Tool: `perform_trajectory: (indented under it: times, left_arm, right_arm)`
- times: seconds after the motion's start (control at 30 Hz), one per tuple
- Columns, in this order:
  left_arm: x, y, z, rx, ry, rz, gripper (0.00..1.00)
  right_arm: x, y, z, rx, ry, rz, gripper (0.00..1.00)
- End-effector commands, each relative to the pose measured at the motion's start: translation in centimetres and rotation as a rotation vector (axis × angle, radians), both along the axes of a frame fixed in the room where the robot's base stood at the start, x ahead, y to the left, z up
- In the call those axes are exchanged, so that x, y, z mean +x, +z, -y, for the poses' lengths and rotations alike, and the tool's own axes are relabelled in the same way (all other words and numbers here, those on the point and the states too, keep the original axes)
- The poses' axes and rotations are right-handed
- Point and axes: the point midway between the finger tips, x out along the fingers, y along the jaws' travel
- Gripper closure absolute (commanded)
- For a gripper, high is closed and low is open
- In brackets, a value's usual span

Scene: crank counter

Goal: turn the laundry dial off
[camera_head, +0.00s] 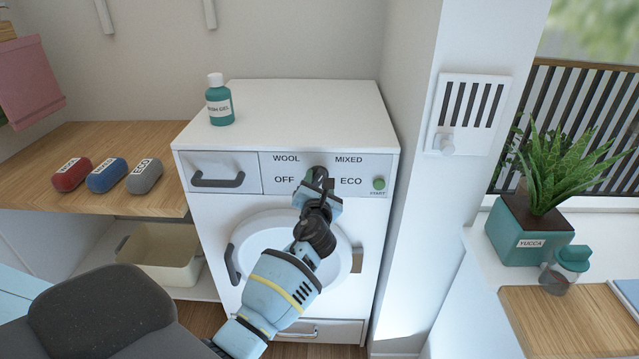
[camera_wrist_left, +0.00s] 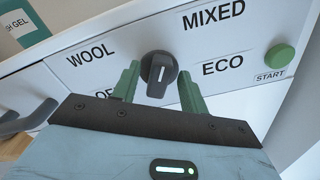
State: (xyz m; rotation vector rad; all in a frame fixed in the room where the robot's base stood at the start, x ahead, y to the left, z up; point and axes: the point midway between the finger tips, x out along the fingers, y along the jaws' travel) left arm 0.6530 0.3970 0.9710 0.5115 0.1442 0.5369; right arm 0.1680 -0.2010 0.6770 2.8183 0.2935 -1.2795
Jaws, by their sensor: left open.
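The laundry dial (camera_wrist_left: 159,72) is a dark round knob with a raised grip bar and a white mark. It sits on the white panel (camera_wrist_left: 222,62) of the washing machine, among the labels WOOL, MIXED, OFF and ECO. In the left wrist view its white mark points down, roughly between OFF and ECO. OFF is partly hidden by my gripper there. My left gripper (camera_wrist_left: 158,92) is open, with one green finger on each side of the dial and gaps showing. In the head view the left gripper (camera_head: 318,184) covers most of the dial. My right gripper is not in view.
The green START button (camera_head: 379,183) is right of the dial. A drawer handle (camera_head: 218,181) is to its left. A gel bottle (camera_head: 220,104) stands on the machine top (camera_head: 300,105). A wall pillar (camera_head: 415,220) rises close on the right.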

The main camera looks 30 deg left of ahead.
Motion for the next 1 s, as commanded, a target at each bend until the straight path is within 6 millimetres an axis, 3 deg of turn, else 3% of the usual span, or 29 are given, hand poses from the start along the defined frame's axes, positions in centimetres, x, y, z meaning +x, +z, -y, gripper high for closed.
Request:
perform_trajectory:
  times: [0.13, 0.47, 1.0]
  left_arm:
    - [-0.02, 0.03, -0.01, 0.0, 0.0, 0.0, 0.59]
    - [-0.03, 0.01, 0.0, 0.0, 0.0, 0.0, 1.0]
    - [-0.11, 0.14, -0.14, -0.15, 0.001, 0.092, 1.0]
  right_arm:
    - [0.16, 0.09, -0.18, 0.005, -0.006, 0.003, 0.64]
    - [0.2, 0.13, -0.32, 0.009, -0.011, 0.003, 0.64]
    - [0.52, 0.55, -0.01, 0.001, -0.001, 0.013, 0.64]
